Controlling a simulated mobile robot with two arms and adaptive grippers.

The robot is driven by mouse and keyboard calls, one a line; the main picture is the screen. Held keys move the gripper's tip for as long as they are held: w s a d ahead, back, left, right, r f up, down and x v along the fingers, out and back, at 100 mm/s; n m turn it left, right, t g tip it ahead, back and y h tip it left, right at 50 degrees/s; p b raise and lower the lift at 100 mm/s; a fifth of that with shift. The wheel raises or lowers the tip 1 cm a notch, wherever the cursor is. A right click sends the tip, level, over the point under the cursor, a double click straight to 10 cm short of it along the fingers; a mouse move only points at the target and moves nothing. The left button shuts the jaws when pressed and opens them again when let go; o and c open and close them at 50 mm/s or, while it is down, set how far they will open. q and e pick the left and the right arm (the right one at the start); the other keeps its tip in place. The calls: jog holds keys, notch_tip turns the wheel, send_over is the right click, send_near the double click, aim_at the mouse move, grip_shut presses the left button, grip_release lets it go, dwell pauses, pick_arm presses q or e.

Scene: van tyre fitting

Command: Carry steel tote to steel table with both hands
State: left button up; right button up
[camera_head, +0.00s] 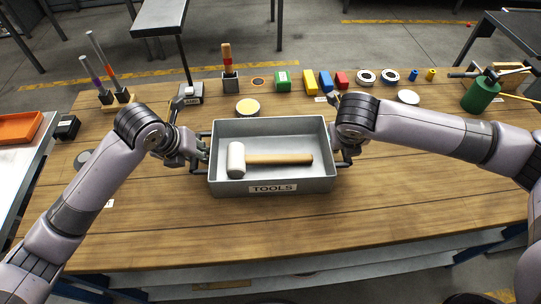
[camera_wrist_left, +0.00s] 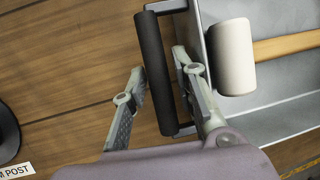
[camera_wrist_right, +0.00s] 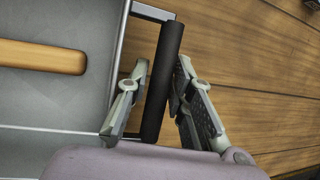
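The steel tote (camera_head: 270,187) is a grey open box labelled TOOLS, near the middle of the wooden table in the head view. It looks level; I cannot tell whether its base touches the tabletop. A mallet with a white head (camera_head: 236,160) and wooden handle (camera_head: 280,159) lies inside. Small gaps at the fingertips are hard to judge.
The wooden table (camera_head: 300,235) carries colored blocks (camera_head: 310,80), a yellow-topped tin (camera_head: 247,107) and a green can (camera_head: 480,93) along its far side. The front tabletop is clear. A grey table (camera_head: 160,14) stands behind; another surface with an orange tray (camera_head: 18,127) is at left.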

pick_arm(q)
grip_shut()
pick_arm(e)
grip_shut()
pick_arm(q)
jog(key=shift+w+r, duration=0.1)
jog(key=shift+r, duration=0.05)
pick_arm(e)
jog(key=shift+w+r, duration=0.1)
